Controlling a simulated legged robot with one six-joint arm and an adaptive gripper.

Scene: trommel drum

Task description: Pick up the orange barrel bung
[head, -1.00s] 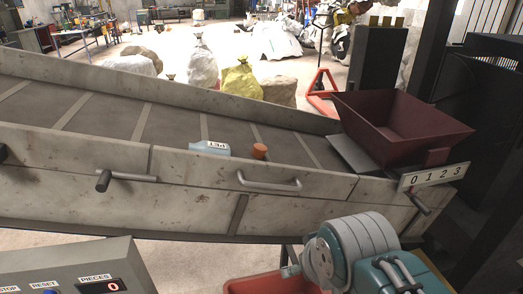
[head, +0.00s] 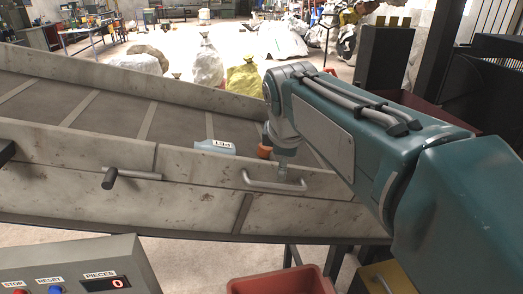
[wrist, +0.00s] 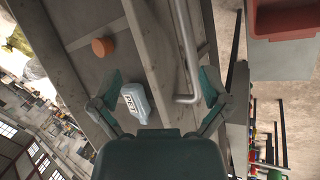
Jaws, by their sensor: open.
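The orange barrel bung (head: 264,151) lies on the dark conveyor belt, just behind the near side wall. In the head view my arm's end partly covers it. The bung shows whole in the wrist view (wrist: 103,47), up and left of my gripper, apart from both fingers. My gripper (wrist: 160,88) is open and empty. Its fingers spread over the side wall and the metal handle, with the left finger near a pale blue PET bottle (wrist: 135,101).
The PET bottle (head: 215,147) lies left of the bung. The conveyor's side wall (head: 200,184) carries a protruding handle (head: 272,186). A red bin (head: 285,284) stands below at the front. A control box (head: 75,268) is at lower left. Open belt lies left of the bottle.

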